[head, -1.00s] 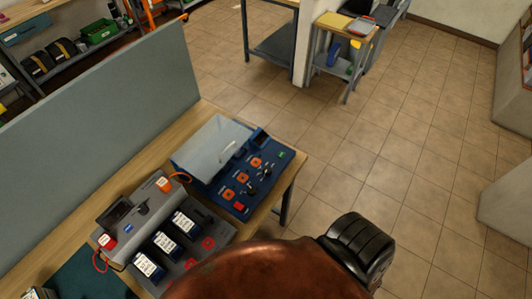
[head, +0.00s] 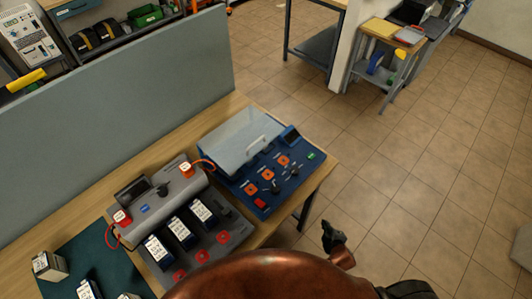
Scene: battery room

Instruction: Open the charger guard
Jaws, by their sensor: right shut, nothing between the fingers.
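The charger guard (head: 238,140) is a pale grey panel with a light bar handle (head: 258,144). It lies over the rear part of the blue charger (head: 262,190) on the wooden bench and looks lowered. The charger's front shows orange and red squares, dark knobs and a green mark. My right gripper (head: 330,232) is small and dark, shut and empty, off the bench's right edge above the floor. It is in front of the charger and apart from the guard. My left gripper is not in view.
A grey battery charger (head: 155,190) with several battery packs stands left of the blue one, and an orange cable runs between them. A grey partition (head: 110,120) rises behind the bench. Floor (head: 390,180) to the right is open. My copper-coloured arm hides the lower middle.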

